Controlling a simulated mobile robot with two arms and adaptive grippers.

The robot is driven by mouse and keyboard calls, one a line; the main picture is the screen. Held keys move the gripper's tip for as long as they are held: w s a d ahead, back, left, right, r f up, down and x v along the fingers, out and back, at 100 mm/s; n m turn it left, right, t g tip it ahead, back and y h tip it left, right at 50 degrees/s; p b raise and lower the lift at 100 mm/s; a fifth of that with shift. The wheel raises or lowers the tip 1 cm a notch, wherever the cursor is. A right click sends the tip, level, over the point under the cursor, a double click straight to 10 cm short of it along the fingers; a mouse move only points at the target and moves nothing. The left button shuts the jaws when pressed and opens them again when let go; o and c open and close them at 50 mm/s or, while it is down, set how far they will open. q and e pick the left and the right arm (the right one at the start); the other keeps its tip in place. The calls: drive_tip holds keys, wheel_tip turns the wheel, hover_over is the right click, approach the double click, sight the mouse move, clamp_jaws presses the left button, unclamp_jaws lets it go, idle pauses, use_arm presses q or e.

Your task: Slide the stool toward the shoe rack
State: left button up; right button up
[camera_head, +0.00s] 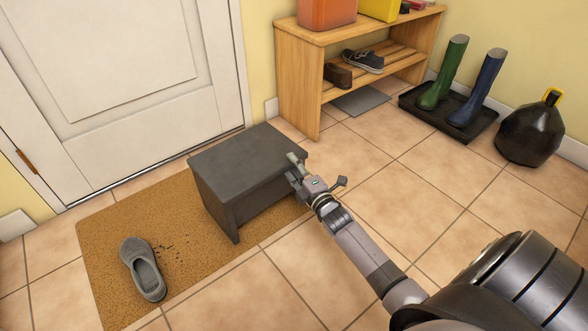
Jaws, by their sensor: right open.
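The dark grey stool (243,157) stands upright, mostly on the brown doormat, in front of the white door. The wooden shoe rack (312,37) stands against the wall, up and to the right of the stool. My right gripper (316,172) is open at the stool's right end. One finger overlaps the edge of the stool's top in the picture and the other points away to the right. I cannot tell whether it touches the stool. My left gripper is not in view.
A grey shoe (143,268) and dirt crumbs lie on the doormat (107,226). A black tray (470,131) with green and blue boots and a black bag (531,131) stand at the right. A grey flat piece (360,101) lies by the rack. Tiles between stool and rack are clear.

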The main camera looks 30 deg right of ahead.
clamp_jaws()
idle(0.4)
idle(0.6)
